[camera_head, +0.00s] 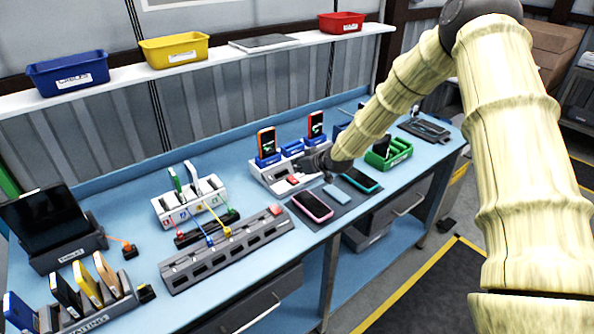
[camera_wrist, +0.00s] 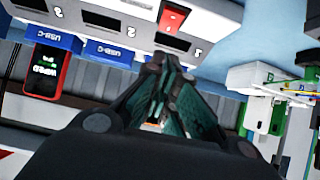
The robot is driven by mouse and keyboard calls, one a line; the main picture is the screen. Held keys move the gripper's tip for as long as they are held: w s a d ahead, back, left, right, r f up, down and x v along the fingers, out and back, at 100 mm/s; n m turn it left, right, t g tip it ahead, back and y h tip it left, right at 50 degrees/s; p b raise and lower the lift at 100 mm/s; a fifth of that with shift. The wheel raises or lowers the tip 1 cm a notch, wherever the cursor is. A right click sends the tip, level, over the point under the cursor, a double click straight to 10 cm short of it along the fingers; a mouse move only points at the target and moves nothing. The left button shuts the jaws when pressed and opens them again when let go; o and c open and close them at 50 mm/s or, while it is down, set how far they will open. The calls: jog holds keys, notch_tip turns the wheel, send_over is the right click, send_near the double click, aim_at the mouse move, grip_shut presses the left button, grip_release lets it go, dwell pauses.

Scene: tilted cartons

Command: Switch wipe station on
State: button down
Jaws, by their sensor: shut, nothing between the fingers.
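My gripper (camera_head: 312,162) is over the right part of the station, close to the switch. In the wrist view my gripper (camera_wrist: 165,95) has its fingers together and empty, apart from the switch in the picture. Contact with the station cannot be told.
Phones (camera_head: 266,142) stand in the blue docks. A pink-cased phone (camera_head: 312,206) and a teal-cased phone (camera_head: 361,180) lie on a dark mat. A grey slotted rack (camera_head: 225,250) with a red end piece is front left. A green holder (camera_head: 388,155) is to the right.

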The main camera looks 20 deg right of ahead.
jog(key=b+v, duration=0.3)
jog(key=v, duration=0.5)
jog(key=shift+s, duration=0.2)
jog(key=shift+w+d+b, duration=0.1)
jog(key=shift+w+b, duration=0.1)
jog(key=shift+b, duration=0.5)
jog(key=shift+w+r+b, duration=0.35)
jog(key=shift+w+b, duration=0.05)
jog(key=shift+b, duration=0.35)
jog(key=shift+w, duration=0.1)
jog(key=p, duration=0.4)
send_over(294, 179)
jog(key=f, duration=0.6)
jog(key=shift+s+f, duration=0.35)
jog(key=shift+w+f+p, duration=0.15)
jog(key=shift+f+p, duration=0.2)
jog(key=shift+f, duration=0.4)
jog(key=shift+w+f+p, duration=0.1)
jog(key=shift+f+p, duration=0.2)
jog(key=shift+f, duration=0.45)
